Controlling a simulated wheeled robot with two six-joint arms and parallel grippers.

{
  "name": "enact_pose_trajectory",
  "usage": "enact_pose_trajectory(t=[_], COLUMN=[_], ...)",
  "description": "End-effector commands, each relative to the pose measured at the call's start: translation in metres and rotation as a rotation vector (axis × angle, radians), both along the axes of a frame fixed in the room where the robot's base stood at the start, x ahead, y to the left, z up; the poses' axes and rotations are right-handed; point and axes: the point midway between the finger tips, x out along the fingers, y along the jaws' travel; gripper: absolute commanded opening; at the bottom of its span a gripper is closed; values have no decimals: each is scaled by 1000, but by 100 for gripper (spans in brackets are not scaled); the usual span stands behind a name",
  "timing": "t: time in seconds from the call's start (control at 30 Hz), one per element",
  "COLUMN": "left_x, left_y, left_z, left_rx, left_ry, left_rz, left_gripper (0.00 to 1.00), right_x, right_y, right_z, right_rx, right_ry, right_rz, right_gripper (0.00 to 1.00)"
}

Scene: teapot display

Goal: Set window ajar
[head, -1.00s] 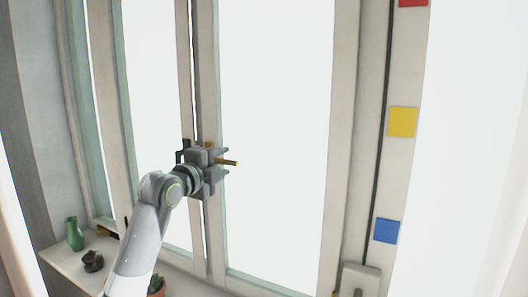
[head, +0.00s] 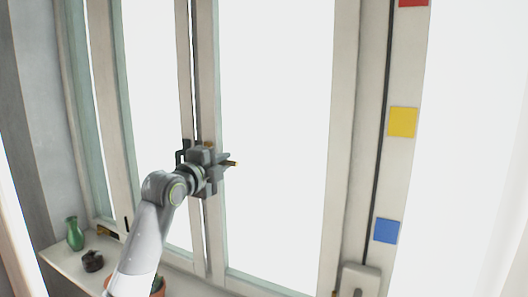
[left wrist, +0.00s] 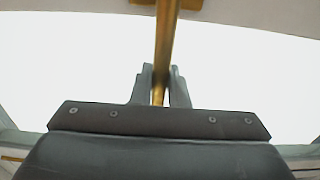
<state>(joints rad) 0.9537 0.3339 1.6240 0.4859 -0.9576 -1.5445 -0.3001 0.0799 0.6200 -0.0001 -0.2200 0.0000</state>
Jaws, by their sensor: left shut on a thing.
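The window (head: 207,70) has a pale frame and large bright panes. Its brass handle (head: 235,163) sits on the upright frame member in the middle of the head view; only its tip shows there. My left gripper (head: 226,163) is at the handle with its fingers closed around it. In the left wrist view, the brass handle (left wrist: 165,45) runs upright between the two fingers of my left gripper (left wrist: 163,88), which are tight on it. A dark narrow gap shows beside the upright; I cannot tell whether the sash is open. My right gripper is not in view.
A pale sill (head: 60,262) at lower left holds a green vase (head: 74,234), a small dark pot (head: 92,261) and a potted plant (head: 158,286). Red (head: 413,2), yellow (head: 403,122) and blue (head: 387,230) squares are on the right frame.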

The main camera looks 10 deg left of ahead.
Motion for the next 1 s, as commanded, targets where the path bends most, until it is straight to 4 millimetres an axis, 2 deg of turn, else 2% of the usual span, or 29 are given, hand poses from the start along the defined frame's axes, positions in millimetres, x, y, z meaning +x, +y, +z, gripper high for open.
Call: enact_pose_trajectory(t=[0.4, 1.0], left_x=[-20, -29], left_y=[2, 3], left_z=[0, -1], left_rx=[-2, -2], left_ry=[1, 1], left_rz=[66, 96], left_gripper=[1, 1], right_x=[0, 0], right_y=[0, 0], right_z=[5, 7], right_rx=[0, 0], right_ry=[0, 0], right_rz=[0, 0], right_gripper=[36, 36])
